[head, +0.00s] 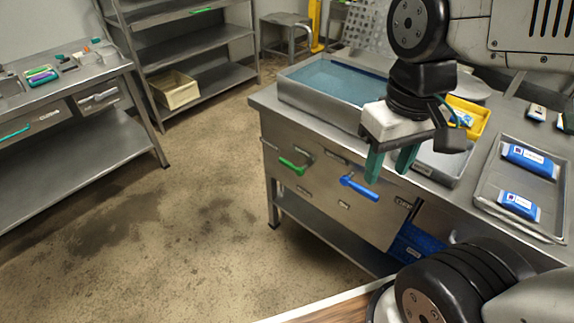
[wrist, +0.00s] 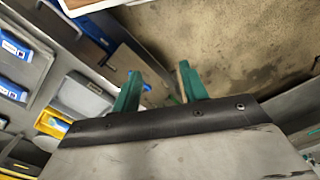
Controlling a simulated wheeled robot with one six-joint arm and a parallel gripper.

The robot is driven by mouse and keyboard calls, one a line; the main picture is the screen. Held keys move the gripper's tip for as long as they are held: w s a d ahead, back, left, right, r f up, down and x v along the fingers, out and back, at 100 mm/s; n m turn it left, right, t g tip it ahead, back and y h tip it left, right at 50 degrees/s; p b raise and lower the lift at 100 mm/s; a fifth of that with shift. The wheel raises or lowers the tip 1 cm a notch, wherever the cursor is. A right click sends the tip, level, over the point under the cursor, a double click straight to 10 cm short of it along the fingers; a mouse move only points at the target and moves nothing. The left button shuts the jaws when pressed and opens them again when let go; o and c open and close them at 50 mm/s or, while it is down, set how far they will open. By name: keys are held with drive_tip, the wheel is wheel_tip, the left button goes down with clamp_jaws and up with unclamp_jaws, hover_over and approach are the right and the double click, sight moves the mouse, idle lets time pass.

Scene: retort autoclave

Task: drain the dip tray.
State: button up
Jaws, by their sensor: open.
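The dip tray (head: 318,108) is a wide metal basin holding blue-green liquid, set on the steel bench at its back left. On the bench front below it are a green lever handle (head: 292,166) and, to its right, a blue lever handle (head: 360,187). Small labels by them are too small to read. My gripper (head: 388,172) has two teal fingers pointing down, spread with nothing between them. In the head view it appears in front of the bench, just above and right of the blue handle. Its fingers also show in the wrist view (wrist: 160,76).
A metal tray (head: 482,205) with blue-and-white pouches lies at the bench's right. A yellow bin (head: 478,116) and a smaller grey tray (head: 455,172) stand behind my gripper. A blue crate (head: 412,252) sits under the bench. The floor to the left is clear up to another workbench (head: 75,160).

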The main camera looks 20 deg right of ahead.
drive_tip(key=w+d+f+n+g+h, duration=0.1)
drive_tip(key=w+d+f+n+h, duration=0.15)
drive_tip(key=w+f+h, duration=0.7)
drive_tip(key=w+d+f+n+g+h, duration=0.1)
drive_tip(key=w+f+n+h, duration=0.35)
drive_tip(key=w+f, duration=0.9)
drive_tip(key=n+t+y, duration=0.2)
drive_tip(key=n+t, duration=0.3)
drive_tip(key=t, duration=1)
approach(286, 165)
drive_tip(key=d+f, duration=0.2)
drive_tip(key=d, duration=0.3)
drive_tip(key=w+a+r+m+t+y, duration=0.1)
drive_tip(key=w+a+r+m+t, duration=0.1)
drive_tip(key=x, duration=0.7)
drive_tip(key=shift+w+f, duration=0.3)
drive_tip(key=shift+f, duration=0.05)
